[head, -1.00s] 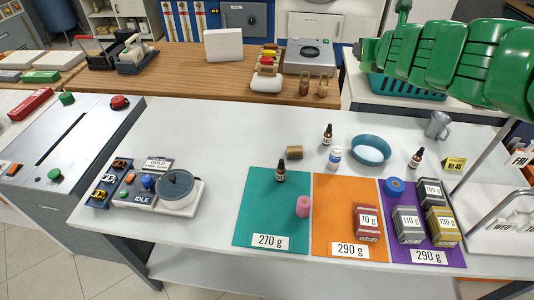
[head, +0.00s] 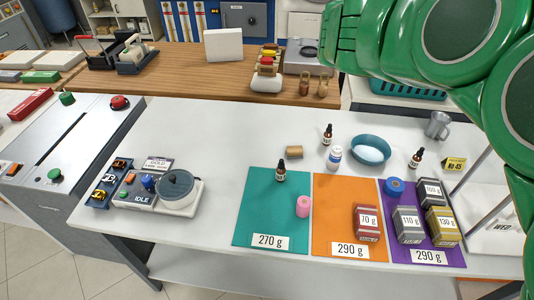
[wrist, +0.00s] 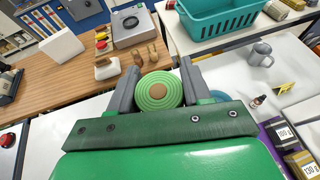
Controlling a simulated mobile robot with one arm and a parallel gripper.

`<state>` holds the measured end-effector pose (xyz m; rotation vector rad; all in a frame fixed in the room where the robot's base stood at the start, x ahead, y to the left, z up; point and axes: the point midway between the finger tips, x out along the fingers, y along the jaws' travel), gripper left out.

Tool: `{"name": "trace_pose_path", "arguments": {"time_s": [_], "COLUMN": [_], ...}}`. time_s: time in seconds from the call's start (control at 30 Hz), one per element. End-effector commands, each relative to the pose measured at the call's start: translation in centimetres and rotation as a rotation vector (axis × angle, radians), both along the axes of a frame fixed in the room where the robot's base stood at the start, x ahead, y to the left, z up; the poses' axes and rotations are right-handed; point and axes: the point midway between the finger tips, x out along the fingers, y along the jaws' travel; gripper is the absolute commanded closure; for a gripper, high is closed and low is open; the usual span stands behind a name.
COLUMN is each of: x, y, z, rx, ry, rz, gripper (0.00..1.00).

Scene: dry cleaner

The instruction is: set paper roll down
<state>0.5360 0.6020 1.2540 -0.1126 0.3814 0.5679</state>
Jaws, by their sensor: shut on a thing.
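My gripper (wrist: 159,76) shows in the wrist view, its two grey fingers on either side of a green paper roll (wrist: 157,94) with a brown core. It is shut on the roll, above the counters. In the head view my green arm fills the upper right, and neither the gripper nor the held roll can be made out. A pink roll (head: 303,206) stands on the teal mat (head: 255,215). A blue roll (head: 394,187) is on the purple mat (head: 420,258). A brown roll (head: 294,152) lies behind the teal mat on the white counter (head: 225,135).
The orange mat (head: 335,200) holds a red 70 g box (head: 367,222). Several boxes crowd the purple mat. Bottles and a blue bowl (head: 370,149) stand behind the mats. A scale-like device (head: 175,190) is at left. The counter's back left is clear.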

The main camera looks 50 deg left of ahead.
Motion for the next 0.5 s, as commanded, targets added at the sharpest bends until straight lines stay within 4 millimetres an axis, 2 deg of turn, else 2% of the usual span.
{"name": "trace_pose_path", "arguments": {"time_s": [0.13, 0.5], "x": [-1.6, -6.1], "y": [1.4, 3.3], "z": [-0.1, -0.7], "rx": [0.0, -0.001], "ry": [0.0, 0.001], "rz": [-0.069, -0.263], "gripper": [0.82, 0.82]}}
